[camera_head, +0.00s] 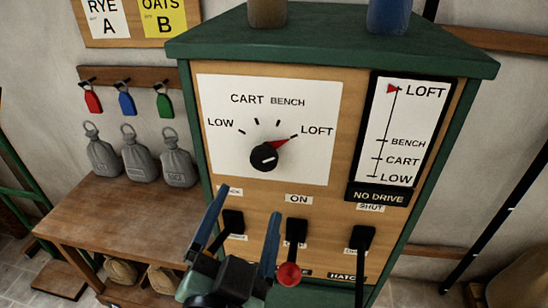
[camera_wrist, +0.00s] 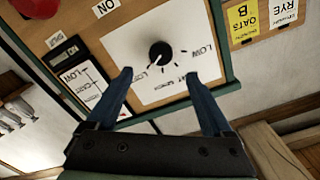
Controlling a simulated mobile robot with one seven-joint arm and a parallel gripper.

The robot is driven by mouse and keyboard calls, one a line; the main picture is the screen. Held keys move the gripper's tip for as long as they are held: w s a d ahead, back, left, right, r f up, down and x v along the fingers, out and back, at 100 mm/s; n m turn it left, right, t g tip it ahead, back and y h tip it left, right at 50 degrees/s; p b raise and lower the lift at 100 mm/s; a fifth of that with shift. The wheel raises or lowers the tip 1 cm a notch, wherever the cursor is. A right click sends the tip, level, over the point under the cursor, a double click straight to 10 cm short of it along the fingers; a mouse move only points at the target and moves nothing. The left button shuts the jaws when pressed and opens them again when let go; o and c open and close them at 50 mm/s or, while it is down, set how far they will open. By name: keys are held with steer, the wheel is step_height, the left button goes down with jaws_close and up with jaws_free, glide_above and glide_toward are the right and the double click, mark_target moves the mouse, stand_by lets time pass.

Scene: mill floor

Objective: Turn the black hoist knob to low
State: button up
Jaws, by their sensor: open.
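The black hoist knob (camera_head: 264,158) sits on a white dial plate (camera_head: 235,97) marked LOW, CART, BENCH and LOFT. Its red pointer is turned to the upper right, toward LOFT. In the wrist view the knob (camera_wrist: 160,53) appears upside down, just beyond the fingertips. My gripper (camera_head: 247,203) has two blue fingers, spread apart and empty, in front of the panel and below the knob in the head view. In the wrist view my gripper (camera_wrist: 157,70) is open, with a fingertip to each side below the knob and not closed on it.
A level gauge (camera_head: 395,135) on the right has its red marker at LOFT and reads NO DRIVE. Below the dial are several levers, one with a red ball (camera_head: 289,274). Grey weights (camera_head: 138,157) stand on a wooden bench (camera_head: 110,215) at left, under coloured tags (camera_head: 126,102).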

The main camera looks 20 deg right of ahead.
mark_target(263, 162)
steer(key=p+x, duration=0.3)
steer(key=x, duration=0.8)
steer(key=shift+s+r, duration=0.1)
steer(key=shift+r, duration=0.1)
steer(key=shift+w+d+f+p, duration=0.1)
steer(key=shift+w+d+p, duration=0.25)
steer(key=shift+w, duration=0.2)
steer(key=c, duration=1.3)
steer(key=shift+c, duration=0.2)
